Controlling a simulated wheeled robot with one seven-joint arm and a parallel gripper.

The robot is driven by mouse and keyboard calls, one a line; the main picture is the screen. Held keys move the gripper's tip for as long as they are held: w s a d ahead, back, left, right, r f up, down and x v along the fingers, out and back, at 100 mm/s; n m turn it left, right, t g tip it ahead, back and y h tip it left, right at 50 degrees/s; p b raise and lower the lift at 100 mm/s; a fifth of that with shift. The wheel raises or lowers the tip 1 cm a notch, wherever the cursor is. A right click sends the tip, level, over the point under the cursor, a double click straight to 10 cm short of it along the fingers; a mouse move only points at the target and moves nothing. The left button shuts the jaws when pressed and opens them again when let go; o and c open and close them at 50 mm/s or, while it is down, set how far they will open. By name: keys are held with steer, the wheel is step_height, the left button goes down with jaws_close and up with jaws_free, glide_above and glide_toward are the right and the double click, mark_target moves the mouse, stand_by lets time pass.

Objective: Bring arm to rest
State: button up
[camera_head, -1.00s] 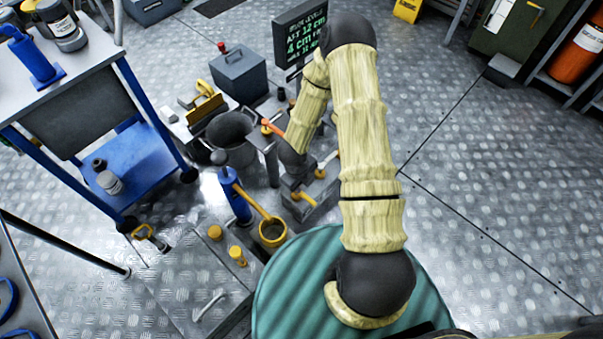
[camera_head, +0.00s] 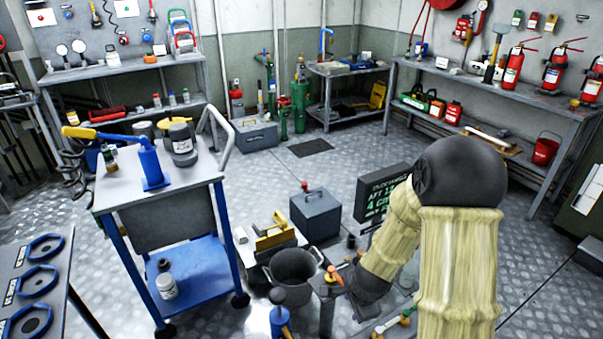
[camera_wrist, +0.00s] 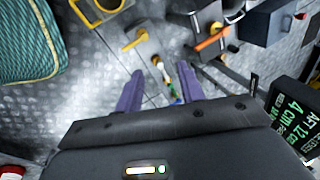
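My arm (camera_head: 458,270) stands at the lower right of the head view, bent at a dark joint at its top, with its forearm sloping down to the left. My gripper (camera_wrist: 160,84) shows in the wrist view with two purple fingers apart. It points down over the metal floor. A small white, red and green item shows between or beyond the fingers; I cannot tell its distance, and nothing looks clamped. The gripper cannot be made out clearly in the head view.
A blue-legged cart (camera_head: 185,180) stands left. A grey bucket (camera_head: 291,272), a dark box (camera_head: 315,214) and a text display (camera_head: 377,193) stand near my arm. In the wrist view, the display (camera_wrist: 292,112) is at right and a teal ribbed surface (camera_wrist: 30,50) at upper left.

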steer(key=s+d+r+n+g, duration=0.1)
steer(key=s+d+r+n, duration=0.1)
steer(key=s+r+n, duration=1.05)
step_height(320, 180, up, 25)
steer(key=w+n+p, duration=0.1)
steer(key=n+p, duration=0.1)
steer(key=p, duration=2.2)
steer(key=shift+w+h, duration=0.15)
steer(key=shift+h, duration=0.15)
steer(key=shift+f, duration=0.15)
